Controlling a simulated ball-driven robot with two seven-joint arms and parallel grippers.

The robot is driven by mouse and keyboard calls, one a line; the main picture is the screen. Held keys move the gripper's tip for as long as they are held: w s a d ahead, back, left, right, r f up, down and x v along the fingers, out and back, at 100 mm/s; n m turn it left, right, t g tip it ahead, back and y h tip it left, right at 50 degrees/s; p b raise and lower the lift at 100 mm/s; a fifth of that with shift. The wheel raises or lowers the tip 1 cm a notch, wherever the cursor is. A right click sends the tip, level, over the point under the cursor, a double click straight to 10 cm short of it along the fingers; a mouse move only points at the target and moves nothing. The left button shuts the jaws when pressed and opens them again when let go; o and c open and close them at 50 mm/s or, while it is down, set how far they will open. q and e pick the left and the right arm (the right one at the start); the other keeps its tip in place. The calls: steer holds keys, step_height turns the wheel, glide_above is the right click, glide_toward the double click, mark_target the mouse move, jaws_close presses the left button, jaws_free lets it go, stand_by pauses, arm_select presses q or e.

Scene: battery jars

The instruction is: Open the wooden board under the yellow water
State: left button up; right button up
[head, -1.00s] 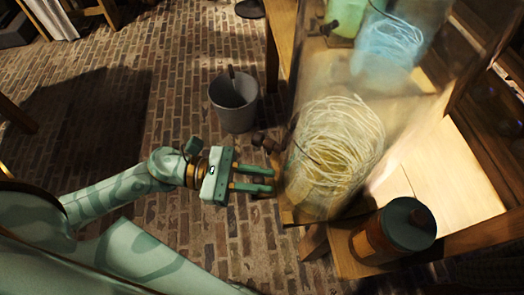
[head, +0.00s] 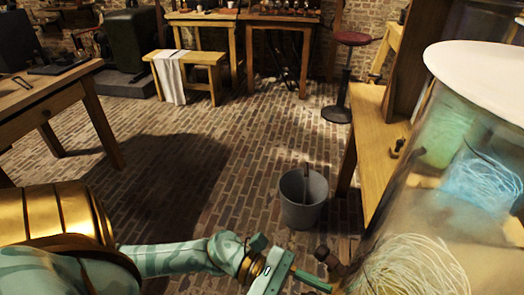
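The glass jar with yellow water and a pale wire coil (head: 412,270) is at the lower right, cut off by the bottom edge. The wooden board under it is out of frame. A dark brown knob (head: 325,256) sticks out at the jar's left side. My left gripper (head: 314,282) comes in at the bottom centre, just left of the jar and below the knob. One green finger shows. The rest is cut off, so its opening is not visible. My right gripper is not in view.
Blue water with pale wires (head: 485,180) and green water (head: 440,142) show through the glass, under a white lid (head: 480,75). A grey bucket (head: 303,200) stands on the brick floor. A table (head: 50,95) is at left. A stool (head: 340,80) and bench are behind.

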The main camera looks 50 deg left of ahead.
arm_select(q)
steer(key=p+v, duration=0.2)
steer(key=v, duration=1.4)
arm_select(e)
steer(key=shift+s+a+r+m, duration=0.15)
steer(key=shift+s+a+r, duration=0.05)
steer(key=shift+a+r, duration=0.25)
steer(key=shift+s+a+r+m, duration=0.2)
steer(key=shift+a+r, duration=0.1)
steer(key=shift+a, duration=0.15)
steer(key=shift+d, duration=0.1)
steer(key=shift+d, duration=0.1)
